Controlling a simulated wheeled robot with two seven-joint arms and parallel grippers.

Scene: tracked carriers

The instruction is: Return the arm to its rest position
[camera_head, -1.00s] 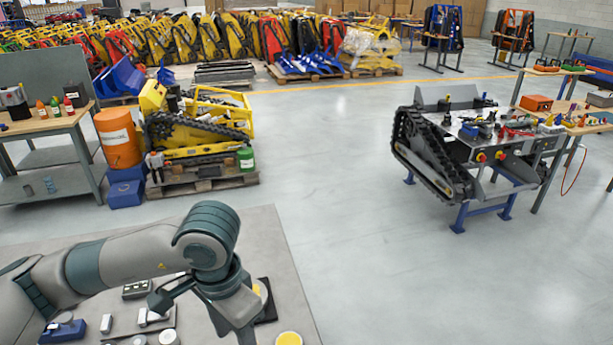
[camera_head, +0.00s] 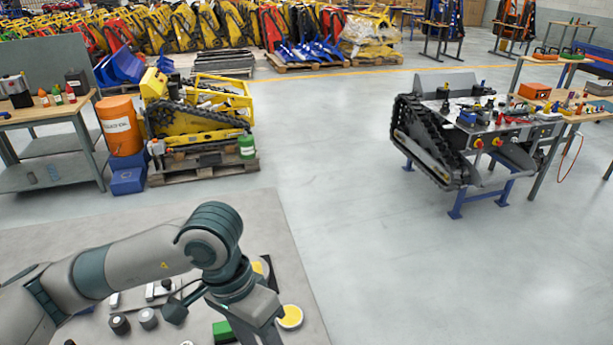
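My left arm comes in from the left over a grey bench top (camera_head: 180,212). Its wrist bends down, and my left gripper (camera_head: 256,332) points toward the bottom edge of the view. The fingertips are cut off or too unclear to show their opening, and I see nothing certain between them. My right arm and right gripper are not in view.
A round yellow-topped part (camera_head: 290,317) lies right of the gripper, and a green block (camera_head: 222,331) left of it. Small grey parts (camera_head: 148,318) lie under the arm. Open floor (camera_head: 370,230) separates the bench from a tracked carrier (camera_head: 440,145) on a blue stand.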

